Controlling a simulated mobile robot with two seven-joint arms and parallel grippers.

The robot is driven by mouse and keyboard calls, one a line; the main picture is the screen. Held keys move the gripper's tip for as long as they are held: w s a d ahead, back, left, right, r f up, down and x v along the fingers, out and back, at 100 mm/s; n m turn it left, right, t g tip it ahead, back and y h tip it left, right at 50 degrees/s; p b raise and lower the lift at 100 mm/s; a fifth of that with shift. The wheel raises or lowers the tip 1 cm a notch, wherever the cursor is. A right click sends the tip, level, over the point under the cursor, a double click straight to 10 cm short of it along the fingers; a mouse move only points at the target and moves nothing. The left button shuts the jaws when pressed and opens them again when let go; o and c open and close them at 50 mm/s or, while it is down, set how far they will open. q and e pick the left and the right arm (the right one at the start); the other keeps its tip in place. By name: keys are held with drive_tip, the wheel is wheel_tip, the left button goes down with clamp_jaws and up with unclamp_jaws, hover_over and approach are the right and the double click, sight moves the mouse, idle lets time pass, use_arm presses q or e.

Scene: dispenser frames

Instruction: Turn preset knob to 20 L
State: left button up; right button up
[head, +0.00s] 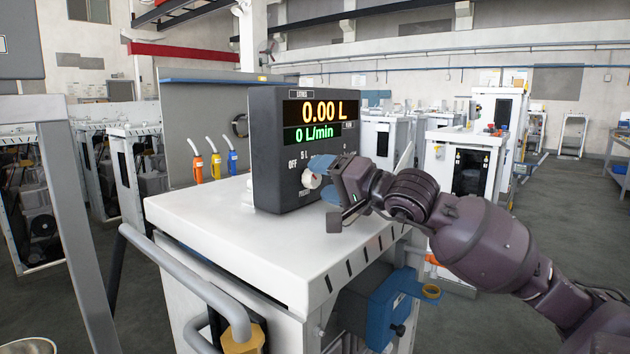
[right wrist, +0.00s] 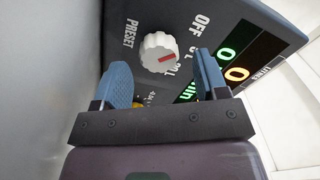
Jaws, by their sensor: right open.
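The preset knob (head: 311,179) is a small white dial low on the front of a dark display box (head: 268,150). OFF and PRESET also show; other labels are partly hidden. My right gripper (head: 324,178) is at the box's front, close to the knob. In the right wrist view my open gripper's blue fingers (right wrist: 161,62) stand either side of the knob's line; contact cannot be told. My left gripper is out of view.
The box stands on a white cabinet top (head: 215,215), with a grey bent pipe (head: 190,275) in front. Orange, yellow and blue nozzles (head: 214,165) stand behind at left. A blue unit (head: 375,305) is on the cabinet's side below my right arm. The display reads 0.00 L and 0 L/min.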

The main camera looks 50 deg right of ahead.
drive_tip(key=shift+w+a, duration=0.1)
drive_tip(key=shift+w, duration=1.1)
drive_tip(key=shift+c, duration=0.3)
drive_tip(key=c, duration=0.9)
